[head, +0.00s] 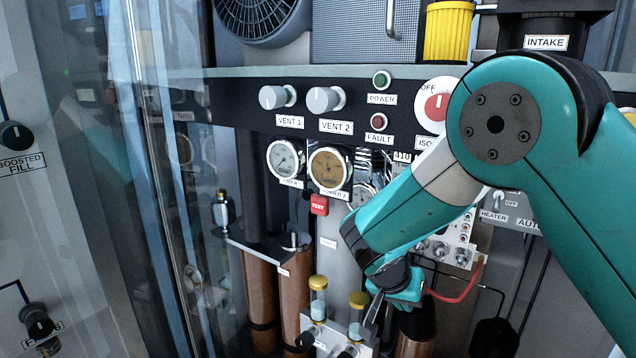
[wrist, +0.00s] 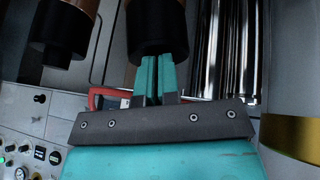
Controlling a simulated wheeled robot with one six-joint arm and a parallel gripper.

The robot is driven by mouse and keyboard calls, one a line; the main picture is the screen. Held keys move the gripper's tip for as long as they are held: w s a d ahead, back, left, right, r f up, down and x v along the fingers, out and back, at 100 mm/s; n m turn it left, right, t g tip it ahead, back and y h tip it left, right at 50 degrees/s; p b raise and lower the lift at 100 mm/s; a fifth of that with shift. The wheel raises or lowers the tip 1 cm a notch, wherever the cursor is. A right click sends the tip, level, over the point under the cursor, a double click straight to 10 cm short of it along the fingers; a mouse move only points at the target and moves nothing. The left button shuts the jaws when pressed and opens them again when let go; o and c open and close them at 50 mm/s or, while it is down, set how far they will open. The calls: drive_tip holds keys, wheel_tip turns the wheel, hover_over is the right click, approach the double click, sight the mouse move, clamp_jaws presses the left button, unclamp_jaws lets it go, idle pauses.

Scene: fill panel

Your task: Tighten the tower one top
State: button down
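In the head view, two brown columns, a left one (head: 258,300) and a right one (head: 291,290), stand low at centre-left under a metal bracket (head: 268,256). I cannot tell which is tower one or make out its top clearly. A similar cylinder (wrist: 56,48) is at left.
Another yellow-capped vial (head: 318,299) stands left of my gripper. A red hose (head: 456,294) curves at its right. Gauges (head: 328,168), vent knobs (head: 322,100) and a red test button (head: 319,205) are above. A transparent panel (head: 150,180) bounds the left side.

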drive_tip(key=shift+s+a+f, duration=0.1)
wheel_tip(320, 180, up, 6)
drive_tip(key=a+p, duration=0.1)
drive_tip(key=p, duration=0.3)
drive_tip(key=shift+w+a, duration=0.25)
